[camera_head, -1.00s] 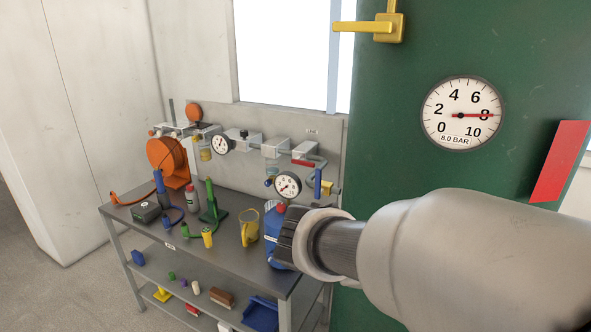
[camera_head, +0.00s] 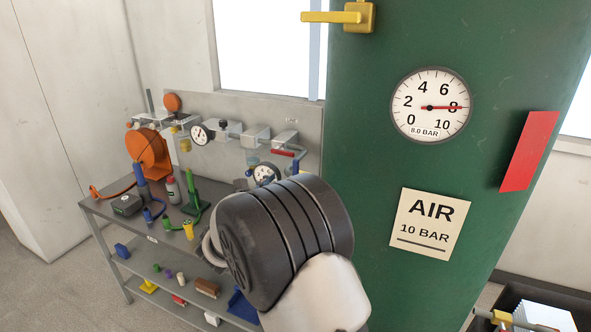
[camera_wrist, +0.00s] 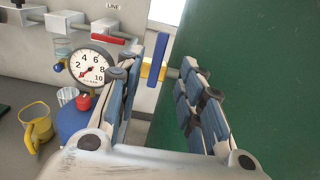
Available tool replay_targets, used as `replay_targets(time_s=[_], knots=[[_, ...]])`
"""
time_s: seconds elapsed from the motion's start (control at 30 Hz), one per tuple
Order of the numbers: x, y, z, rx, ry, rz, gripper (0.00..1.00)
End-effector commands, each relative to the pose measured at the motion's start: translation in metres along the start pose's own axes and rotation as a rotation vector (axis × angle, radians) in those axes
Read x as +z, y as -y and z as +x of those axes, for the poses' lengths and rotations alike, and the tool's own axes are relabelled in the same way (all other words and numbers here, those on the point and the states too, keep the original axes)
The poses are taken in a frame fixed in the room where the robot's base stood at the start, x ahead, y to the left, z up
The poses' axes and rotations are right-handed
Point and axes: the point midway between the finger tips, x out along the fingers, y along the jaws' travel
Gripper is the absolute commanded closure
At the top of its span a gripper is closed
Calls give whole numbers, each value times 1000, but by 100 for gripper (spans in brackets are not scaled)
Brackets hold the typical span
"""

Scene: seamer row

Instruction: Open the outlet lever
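A lever with a blue upright handle (camera_wrist: 158,60) and a yellow body (camera_wrist: 153,71) shows in the wrist view, beside the left edge of the green tank (camera_wrist: 235,70). No label marks it as the outlet. My gripper (camera_wrist: 164,72) is open, its two fingers on either side of the blue handle in the picture. I cannot tell how deep the handle lies between them; no contact shows. A yellow lever (camera_head: 338,17) sits horizontal, high on the tank.
A blue container (camera_wrist: 75,122) and yellow jug (camera_wrist: 36,126) stand on the bench close left. The tank gauge (camera_head: 430,106) reads about 8. A red plate (camera_head: 528,150) juts at right.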

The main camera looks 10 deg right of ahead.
Motion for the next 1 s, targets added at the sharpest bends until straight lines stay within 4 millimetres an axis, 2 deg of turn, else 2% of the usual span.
replay_targets(time_s=[0.03, 0.3, 0.5, 0.7, 1.0], knots=[[-2, 1, 13, -4, 0, 1, 65], [-2, 1, 71, -4, 0, 2, 65], [-1, 1, 102, -3, 0, 1, 65], [-1, 1, 114, -1, -1, 1, 65], [0, 0, 115, -1, -1, 1, 67]])
